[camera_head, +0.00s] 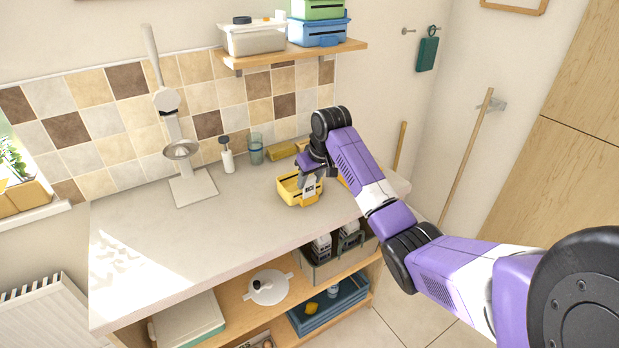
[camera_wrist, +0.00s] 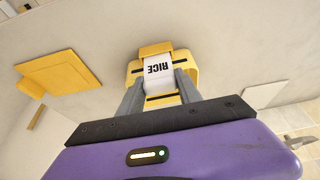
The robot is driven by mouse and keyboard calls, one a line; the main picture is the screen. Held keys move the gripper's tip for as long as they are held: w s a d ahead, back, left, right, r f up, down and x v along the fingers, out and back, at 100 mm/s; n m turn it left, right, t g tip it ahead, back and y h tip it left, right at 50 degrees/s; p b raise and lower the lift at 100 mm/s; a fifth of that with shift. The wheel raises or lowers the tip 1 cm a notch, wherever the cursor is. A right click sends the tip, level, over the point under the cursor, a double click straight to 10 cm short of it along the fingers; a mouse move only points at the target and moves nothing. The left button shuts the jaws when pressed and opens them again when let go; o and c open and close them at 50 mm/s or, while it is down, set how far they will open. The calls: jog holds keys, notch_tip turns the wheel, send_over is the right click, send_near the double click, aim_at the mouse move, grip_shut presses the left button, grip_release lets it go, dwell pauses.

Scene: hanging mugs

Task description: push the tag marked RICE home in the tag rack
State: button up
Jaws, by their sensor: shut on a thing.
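The white tag marked RICE (camera_wrist: 158,72) is between the two grey fingers of my gripper (camera_wrist: 163,86), which is shut on it. The lettering looks upside down in the wrist view. A yellow holder with dark slots, which looks like the tag rack (camera_wrist: 188,60), is around and behind the tag in that view. I cannot tell how deep the tag sits in it. In the head view the yellow holder (camera_head: 289,194) stands on the counter, with the tag (camera_head: 309,189) at its right side and my gripper (camera_head: 309,180) just above.
The counter (camera_head: 180,240) is clear to the left and front. A wall shelf (camera_head: 350,47) holds boxes above.

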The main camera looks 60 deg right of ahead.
jog(key=o, duration=1.4)
jog(key=b+v, duration=0.1)
jog(key=v, duration=0.6)
jog(key=shift+s+r, duration=0.15)
jog(key=shift+r, duration=0.15)
jog(key=shift+a, duration=0.1)
